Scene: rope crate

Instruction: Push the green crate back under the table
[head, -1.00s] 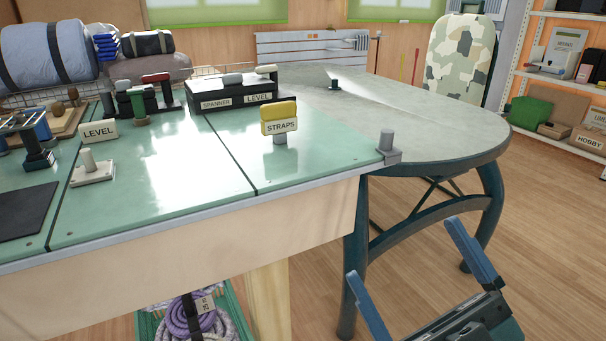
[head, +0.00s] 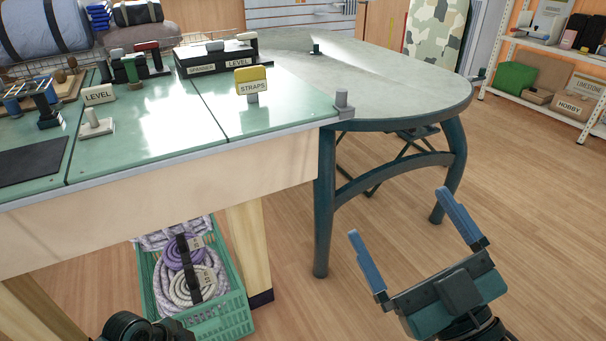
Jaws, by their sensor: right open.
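The green crate (head: 222,323) stands on the floor below the table (head: 170,176), at the lower left of the head view. Its front end sticks out from under the table edge, and its back is hidden by the table. It holds coiled ropes (head: 190,272), purple and whitish, with dark bands and labels. My right gripper (head: 408,228) is open and empty, over the floor to the right of the crate and well apart from it. A dark piece of an arm shows at the bottom edge in front of the crate; no left fingers show.
A wooden table leg (head: 250,250) stands right beside the crate. A round-ended grey table (head: 390,85) on dark blue legs (head: 325,200) stands to the right. The wooden floor (head: 300,310) between the crate and my right gripper is clear. Shelves (head: 550,95) stand far right.

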